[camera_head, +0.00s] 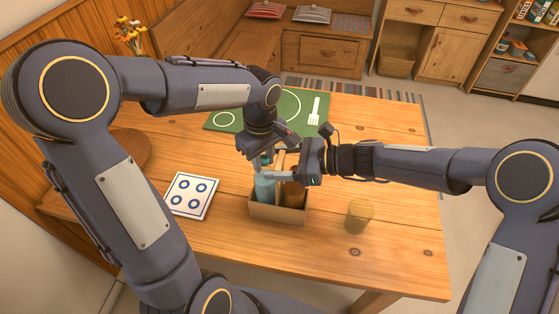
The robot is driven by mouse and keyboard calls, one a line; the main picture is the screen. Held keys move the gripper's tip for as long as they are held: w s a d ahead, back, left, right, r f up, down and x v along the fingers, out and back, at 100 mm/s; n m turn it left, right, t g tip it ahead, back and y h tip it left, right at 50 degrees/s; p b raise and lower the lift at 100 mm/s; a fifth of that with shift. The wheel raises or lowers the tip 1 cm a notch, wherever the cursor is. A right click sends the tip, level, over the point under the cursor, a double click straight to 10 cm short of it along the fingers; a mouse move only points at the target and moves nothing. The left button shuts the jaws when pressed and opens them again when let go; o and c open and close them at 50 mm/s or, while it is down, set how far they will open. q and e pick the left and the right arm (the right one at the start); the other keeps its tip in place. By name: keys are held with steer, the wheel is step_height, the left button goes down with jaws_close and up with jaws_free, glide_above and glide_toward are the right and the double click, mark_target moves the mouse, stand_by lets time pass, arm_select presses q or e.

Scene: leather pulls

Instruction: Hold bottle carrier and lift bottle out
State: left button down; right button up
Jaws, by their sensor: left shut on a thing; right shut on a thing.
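The bottle carrier (278,213) is an open tan box with an upright wooden handle (278,164), standing on the wooden table. A teal bottle (264,188) stands in its left side and a brown bottle (295,194) in its right side. My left gripper (279,155) comes down from above and behind and is shut on the carrier's handle; its fingertips are partly hidden. My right gripper (273,176) reaches in from the right, in front of the brown bottle, and is shut on the upper part of the teal bottle. The teal bottle's lower part is hidden by the carrier wall.
A yellowish translucent cup (359,216) stands right of the carrier. A white tile with blue rings (190,195) lies left of it. A green placemat (302,108) with a fork print lies behind. The table's right side (400,190) is clear.

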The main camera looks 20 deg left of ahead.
arm_select(q)
step_height(320, 180, up, 6)
steer(key=shift+w+f, duration=0.1)
arm_select(e)
steer(key=shift+w+f, duration=0.1)
arm_select(q)
steer(key=shift+r, duration=1)
arm_select(e)
steer(key=shift+d+f, duration=0.1)
steer(key=shift+f, duration=0.2)
arm_select(q)
steer(key=shift+f, duration=0.15)
arm_select(e)
steer(key=o, duration=1.2)
steer(key=shift+r, duration=0.3)
arm_select(q)
steer(key=shift+f, duration=0.1)
arm_select(e)
steer(key=shift+r, duration=0.1)
